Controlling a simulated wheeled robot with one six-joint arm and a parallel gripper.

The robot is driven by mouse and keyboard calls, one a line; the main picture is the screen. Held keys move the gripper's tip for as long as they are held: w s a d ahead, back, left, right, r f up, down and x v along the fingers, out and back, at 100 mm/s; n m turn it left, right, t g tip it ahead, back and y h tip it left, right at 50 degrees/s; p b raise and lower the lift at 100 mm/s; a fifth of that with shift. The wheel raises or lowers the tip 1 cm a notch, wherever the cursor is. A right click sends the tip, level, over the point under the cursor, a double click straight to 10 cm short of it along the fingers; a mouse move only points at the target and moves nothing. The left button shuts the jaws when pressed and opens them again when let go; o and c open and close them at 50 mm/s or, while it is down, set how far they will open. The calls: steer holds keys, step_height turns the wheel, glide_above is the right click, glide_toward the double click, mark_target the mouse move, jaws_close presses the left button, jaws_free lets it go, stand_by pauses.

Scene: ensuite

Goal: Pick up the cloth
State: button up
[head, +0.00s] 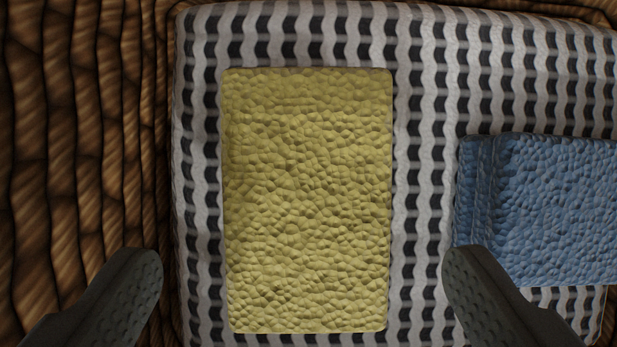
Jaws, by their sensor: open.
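A yellow, bumpy-textured rectangular cloth (307,200) lies flat in the middle of the head view, its long side running up and down the picture. A blue cloth-like piece (560,210) with a similar texture and a layered left edge lies to the right, cut off by the picture edge. My gripper (303,272) is open, with one dark finger on each side of the yellow cloth's lower part in the picture. Nothing is between the fingers in their grip. The right finger overlaps the blue piece's lower left corner in view. Height above the cloths is hard to tell.
Both pieces lie on a black, grey and white woven-patterned surface (424,60). A brown, ridged wicker-like surface (80,130) borders it on the left and shows at the top edge. A narrow patterned gap separates the yellow and blue pieces.

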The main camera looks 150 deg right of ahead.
mark_target(308, 232)
steer(key=x, duration=0.4)
steer(key=shift+d, duration=0.1)
steer(key=c, duration=1.2)
steer(key=shift+o, duration=0.2)
step_height(308, 232, up, 12)
steer(key=m+h, duration=0.1)
steer(key=m, duration=0.2)
steer(key=shift+s+m, duration=0.25)
steer(key=shift+m, duration=0.05)
